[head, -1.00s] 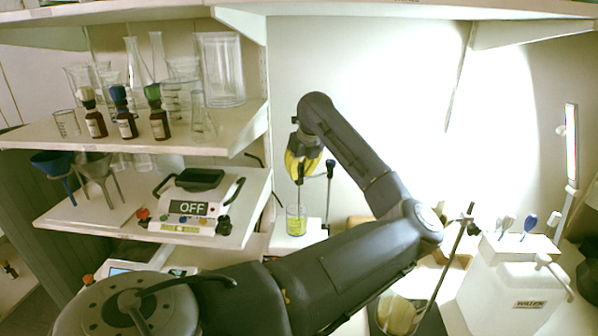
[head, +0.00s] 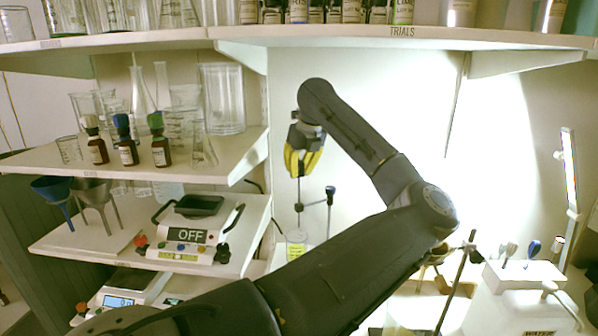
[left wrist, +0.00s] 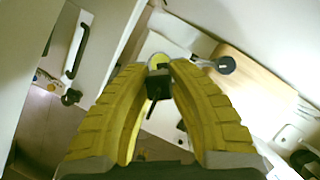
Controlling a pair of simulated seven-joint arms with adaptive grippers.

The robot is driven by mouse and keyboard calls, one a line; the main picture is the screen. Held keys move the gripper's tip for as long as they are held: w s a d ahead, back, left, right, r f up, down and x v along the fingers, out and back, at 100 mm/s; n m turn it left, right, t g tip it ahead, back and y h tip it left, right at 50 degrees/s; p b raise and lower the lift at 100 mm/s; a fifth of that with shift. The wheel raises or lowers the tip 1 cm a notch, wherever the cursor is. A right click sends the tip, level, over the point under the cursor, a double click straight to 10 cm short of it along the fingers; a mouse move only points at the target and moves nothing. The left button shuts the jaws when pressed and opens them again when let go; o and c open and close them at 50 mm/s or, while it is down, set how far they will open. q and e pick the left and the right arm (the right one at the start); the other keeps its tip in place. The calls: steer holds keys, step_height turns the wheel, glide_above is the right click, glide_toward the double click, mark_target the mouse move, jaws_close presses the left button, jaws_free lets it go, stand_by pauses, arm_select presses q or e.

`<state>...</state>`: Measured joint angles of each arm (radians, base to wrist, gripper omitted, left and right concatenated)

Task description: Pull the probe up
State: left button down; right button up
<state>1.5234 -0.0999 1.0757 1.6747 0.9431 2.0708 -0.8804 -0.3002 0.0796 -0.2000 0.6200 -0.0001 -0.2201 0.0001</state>
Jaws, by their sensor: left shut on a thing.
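My left gripper (head: 303,170), with yellow ribbed fingers, is shut on the top of the probe, in front of the back wall. The probe (head: 299,207) is a thin, upright rod hanging below the fingertips. Its dark head (left wrist: 158,84) shows between the fingers in the left wrist view. A small glass with yellow liquid (head: 296,250) stands below, partly hidden by my left arm. I cannot tell whether the rod's lower end is inside the glass. A stand with a dark knob (head: 330,190) is just right of the probe. My right gripper is not in view.
Shelves on the left hold glassware, brown dropper bottles (head: 128,152) and a device reading OFF (head: 190,238). A shelf of bottles (head: 350,12) runs along the top. The wall behind the gripper is clear.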

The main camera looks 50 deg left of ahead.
arm_select(q)
steer(key=c, duration=1.2)
jaws_free()
steer(key=shift+r, duration=0.15)
steer(key=shift+v, duration=3.8)
